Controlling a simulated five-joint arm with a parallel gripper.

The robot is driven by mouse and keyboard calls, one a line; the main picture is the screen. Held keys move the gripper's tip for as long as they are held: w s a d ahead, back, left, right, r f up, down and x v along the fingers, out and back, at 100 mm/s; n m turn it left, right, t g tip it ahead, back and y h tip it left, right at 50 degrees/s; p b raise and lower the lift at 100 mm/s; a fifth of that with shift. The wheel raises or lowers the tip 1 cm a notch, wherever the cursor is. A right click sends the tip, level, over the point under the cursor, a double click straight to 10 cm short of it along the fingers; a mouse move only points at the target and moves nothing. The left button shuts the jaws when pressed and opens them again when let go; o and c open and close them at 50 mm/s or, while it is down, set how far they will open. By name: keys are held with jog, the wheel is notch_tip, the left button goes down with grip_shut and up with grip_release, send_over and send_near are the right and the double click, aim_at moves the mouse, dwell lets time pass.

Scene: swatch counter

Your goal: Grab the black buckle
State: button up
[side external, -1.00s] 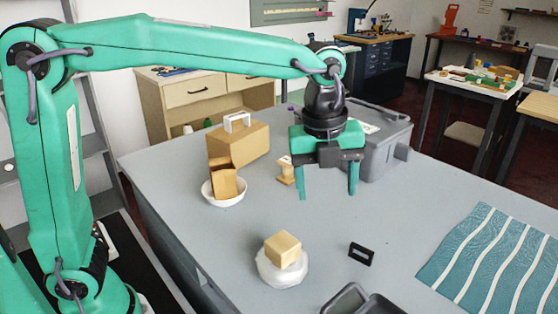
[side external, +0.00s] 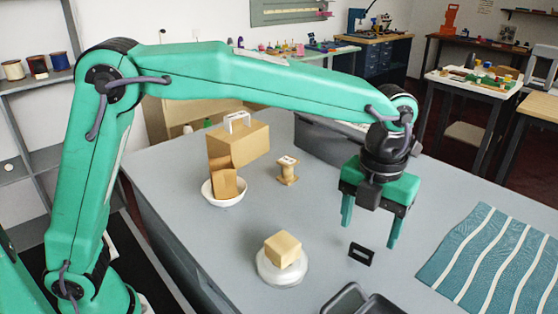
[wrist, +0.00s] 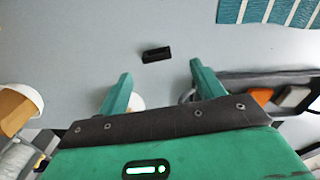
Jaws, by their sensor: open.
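The black buckle (side external: 361,254) is a small dark rectangular frame lying on the grey counter. In the side view it is below my gripper (side external: 369,235), near its fingertips, with no finger visibly touching it. My gripper is open and empty, its two green fingers pointing down. In the wrist view the buckle (wrist: 156,54) lies ahead of my gripper (wrist: 157,80), roughly centred between the two fingers and beyond their tips.
A wooden block (side external: 283,249) sits on a round white base (side external: 268,270) left of the buckle. A dark open tray (side external: 340,300) is at the front edge. A striped teal cloth (side external: 470,240) lies right. A wooden spool (side external: 287,170) and a white bowl (side external: 232,199) stand farther back.

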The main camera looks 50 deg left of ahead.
aim_at(362, 248)
jog(key=shift+f, duration=0.45)
jog(key=shift+f, duration=0.1)
jog(key=shift+a+f, duration=0.15)
jog(key=shift+f, duration=1.1)
jog(key=shift+a+f, duration=0.1)
jog(key=shift+f, duration=1.15)
jog(key=c, duration=1)
